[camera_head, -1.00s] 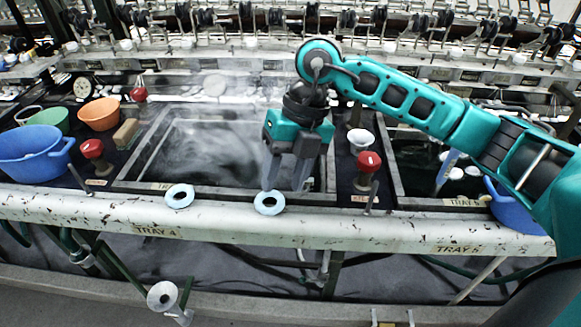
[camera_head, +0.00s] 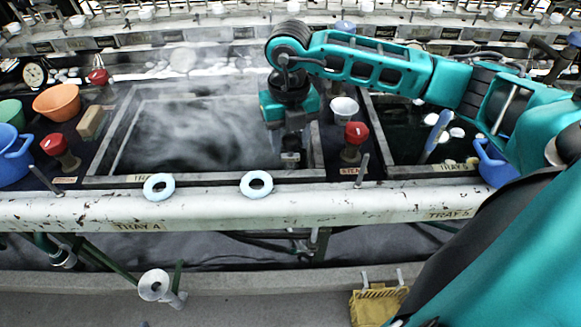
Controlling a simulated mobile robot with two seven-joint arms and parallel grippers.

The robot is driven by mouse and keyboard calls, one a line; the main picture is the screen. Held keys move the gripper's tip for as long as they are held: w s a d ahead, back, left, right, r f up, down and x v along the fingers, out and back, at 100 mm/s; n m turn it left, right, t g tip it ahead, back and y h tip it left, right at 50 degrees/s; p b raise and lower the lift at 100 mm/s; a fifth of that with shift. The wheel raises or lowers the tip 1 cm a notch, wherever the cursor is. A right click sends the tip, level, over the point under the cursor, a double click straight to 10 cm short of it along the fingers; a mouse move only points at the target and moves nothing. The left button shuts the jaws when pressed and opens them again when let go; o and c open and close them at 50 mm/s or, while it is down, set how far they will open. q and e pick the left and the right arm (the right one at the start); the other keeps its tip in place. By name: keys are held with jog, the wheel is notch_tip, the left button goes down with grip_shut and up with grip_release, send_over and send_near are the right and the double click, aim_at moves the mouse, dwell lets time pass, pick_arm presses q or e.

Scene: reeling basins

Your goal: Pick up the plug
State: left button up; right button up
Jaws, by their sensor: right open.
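My right gripper (camera_head: 290,158) reaches in from the right and points down into the front right corner of the steaming basin (camera_head: 190,125). It is open. Its fingers look short and dark from here, and their tips are low by the basin's inner edge. I cannot make out the plug; it may be hidden by the gripper, the steam or the dark water. My left gripper is not in view.
Two pale blue rings (camera_head: 159,187) (camera_head: 257,184) lie on the white front rail (camera_head: 200,213). A red-topped valve (camera_head: 356,132) and a white cup (camera_head: 344,108) stand right of the gripper.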

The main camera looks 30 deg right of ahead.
aim_at(290, 151)
notch_tip(290, 151, down, 4)
jog(key=shift+s+d+r, duration=0.1)
jog(key=shift+s+r, duration=0.05)
jog(key=c, duration=0.7)
jog(key=shift+o, duration=0.2)
jog(key=shift+r, duration=0.15)
